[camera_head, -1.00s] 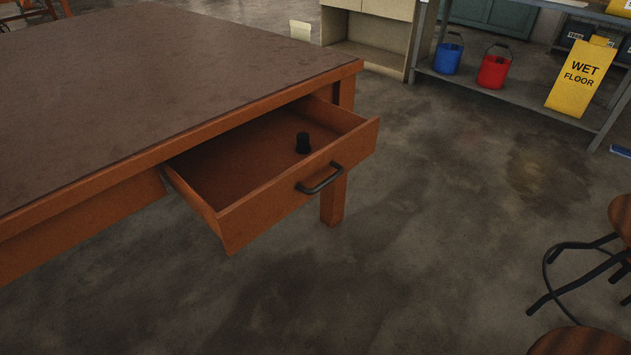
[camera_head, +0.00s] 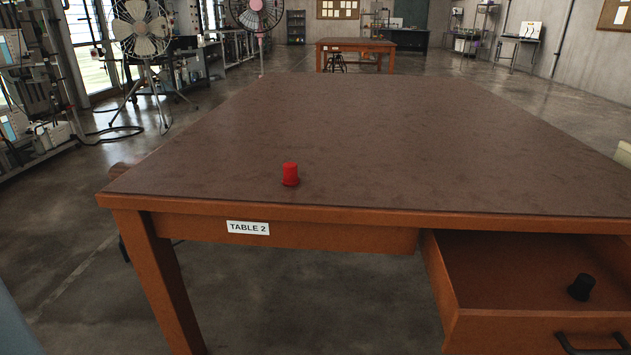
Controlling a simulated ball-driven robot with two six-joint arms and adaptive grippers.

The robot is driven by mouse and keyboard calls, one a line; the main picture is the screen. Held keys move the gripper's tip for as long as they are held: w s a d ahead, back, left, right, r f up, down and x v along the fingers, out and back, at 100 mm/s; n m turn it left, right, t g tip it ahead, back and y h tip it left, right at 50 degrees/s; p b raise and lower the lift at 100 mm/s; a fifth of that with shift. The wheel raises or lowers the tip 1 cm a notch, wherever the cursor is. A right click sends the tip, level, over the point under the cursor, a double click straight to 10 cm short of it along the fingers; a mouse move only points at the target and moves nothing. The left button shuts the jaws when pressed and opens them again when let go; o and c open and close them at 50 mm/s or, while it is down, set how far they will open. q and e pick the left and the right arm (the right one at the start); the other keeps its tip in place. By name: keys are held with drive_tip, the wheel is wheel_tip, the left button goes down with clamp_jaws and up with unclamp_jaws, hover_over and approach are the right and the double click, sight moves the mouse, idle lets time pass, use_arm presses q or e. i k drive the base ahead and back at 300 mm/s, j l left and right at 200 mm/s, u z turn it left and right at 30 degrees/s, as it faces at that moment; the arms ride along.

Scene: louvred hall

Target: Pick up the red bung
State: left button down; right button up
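The red bung (camera_head: 290,174) stands upright on the brown table top (camera_head: 400,130), near its front edge and left of the middle. A white label reading TABLE 2 (camera_head: 248,228) is on the table's front rail, below and left of the bung. Neither of my grippers shows in the view, so I cannot see whether they are open or shut. Nothing hides the bung.
An open drawer (camera_head: 448,268) juts from the table's front at the right, with a black bung (camera_head: 581,287) inside. Fans (camera_head: 141,30) and equipment racks stand at the left. Another table (camera_head: 355,47) is far behind. The table top around the red bung is clear.

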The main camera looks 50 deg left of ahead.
sight(290, 171)
drive_tip(key=u, duration=1.65)
